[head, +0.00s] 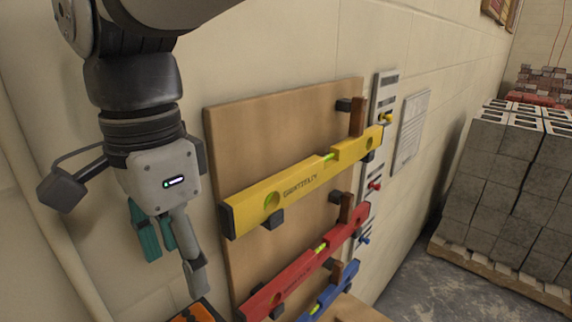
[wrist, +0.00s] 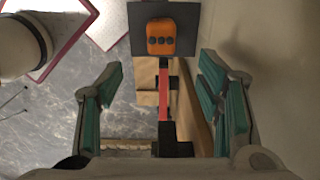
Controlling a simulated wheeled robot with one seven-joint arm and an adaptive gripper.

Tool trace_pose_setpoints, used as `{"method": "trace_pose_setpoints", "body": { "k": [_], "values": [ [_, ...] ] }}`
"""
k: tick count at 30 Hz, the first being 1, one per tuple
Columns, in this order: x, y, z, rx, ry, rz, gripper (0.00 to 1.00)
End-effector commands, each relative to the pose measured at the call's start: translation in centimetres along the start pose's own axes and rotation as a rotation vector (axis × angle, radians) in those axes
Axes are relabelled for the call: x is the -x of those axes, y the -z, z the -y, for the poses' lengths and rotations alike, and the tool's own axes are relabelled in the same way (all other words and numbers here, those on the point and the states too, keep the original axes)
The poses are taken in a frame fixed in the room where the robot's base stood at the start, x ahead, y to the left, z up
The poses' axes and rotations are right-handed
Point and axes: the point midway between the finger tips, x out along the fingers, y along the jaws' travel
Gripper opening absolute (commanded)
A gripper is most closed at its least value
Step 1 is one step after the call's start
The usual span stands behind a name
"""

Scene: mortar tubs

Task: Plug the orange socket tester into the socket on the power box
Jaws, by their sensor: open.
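My gripper (head: 166,255) points down beside the wall board in the head view. Its teal-padded fingers stand wide apart in the wrist view (wrist: 157,90), with nothing held between them. An orange block with three dark round spots, which looks like the socket tester (wrist: 161,38), shows at the top of the wrist view against a dark plate (wrist: 188,14). It lies beyond the fingertips, apart from them. An orange and black thing (head: 196,313) is cut off at the bottom edge of the head view; I cannot tell what it is. I cannot make out the power box or its socket.
A wooden board (head: 233,128) on the wall carries a yellow level (head: 300,184), a red level (head: 305,265) and a blue level (head: 330,291), close to my gripper's right. Grey blocks (head: 500,170) are stacked on a pallet at far right. Bare floor (head: 405,275) shows between.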

Motion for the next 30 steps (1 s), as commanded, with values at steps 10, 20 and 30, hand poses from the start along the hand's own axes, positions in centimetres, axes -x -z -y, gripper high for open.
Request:
{"method": "trace_pose_setpoints", "body": {
  "k": [10,20,30],
  "values": [
    [-6.2,0.0,-0.1,0.001,-0.003,0.000,0.60],
    [-8.0,0.0,0.0,0.001,0.001,0.000,0.60],
    [-9.3,-0.3,0.0,0.001,-0.003,0.001,0.60]
  ]
}}
